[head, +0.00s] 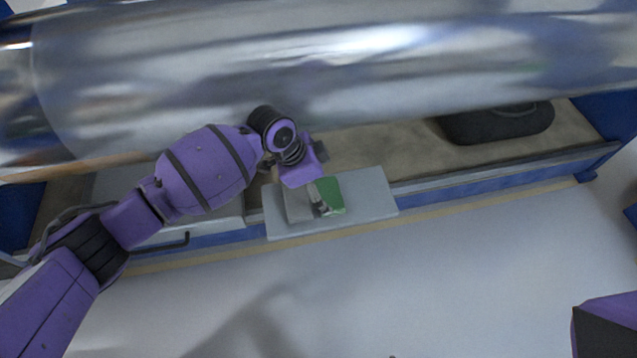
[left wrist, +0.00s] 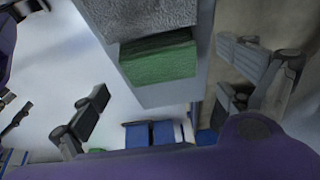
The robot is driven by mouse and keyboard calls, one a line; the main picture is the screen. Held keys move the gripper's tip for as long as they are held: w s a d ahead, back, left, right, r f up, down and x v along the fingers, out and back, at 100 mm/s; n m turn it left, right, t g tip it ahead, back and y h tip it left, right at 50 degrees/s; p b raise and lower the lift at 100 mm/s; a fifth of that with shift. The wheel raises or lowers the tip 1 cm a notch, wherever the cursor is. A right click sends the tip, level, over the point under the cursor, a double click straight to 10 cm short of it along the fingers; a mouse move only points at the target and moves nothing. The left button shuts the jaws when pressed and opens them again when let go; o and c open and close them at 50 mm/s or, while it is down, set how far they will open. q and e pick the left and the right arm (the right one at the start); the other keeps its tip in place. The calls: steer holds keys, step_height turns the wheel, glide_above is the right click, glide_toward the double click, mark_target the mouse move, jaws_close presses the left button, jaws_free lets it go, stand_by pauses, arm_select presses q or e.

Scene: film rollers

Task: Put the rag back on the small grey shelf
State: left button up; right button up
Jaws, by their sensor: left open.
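The small grey shelf (head: 365,193) juts out below the big roller. On it lie a grey, rough-textured piece (head: 298,206) and a green piece (head: 331,194), side by side and touching or nearly so; I cannot tell for sure which is the rag. In the left wrist view the grey piece (left wrist: 150,17) and the green piece (left wrist: 158,60) rest on the shelf (left wrist: 165,95). My left gripper (head: 318,201) is just above these pieces, partly hiding them. Its fingers (left wrist: 170,92) are spread wide with nothing held between them.
A large shiny metal roller (head: 330,75) spans the view close behind and above my left arm. A blue rail (head: 480,182) edges the brownish ledge (head: 400,145), where a black object (head: 497,122) lies. The pale floor (head: 400,290) in front is clear.

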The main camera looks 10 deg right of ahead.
arm_select(q)
steer(key=p+v, duration=0.1)
steer(key=v, duration=0.8)
steer(key=shift+p, duration=0.3)
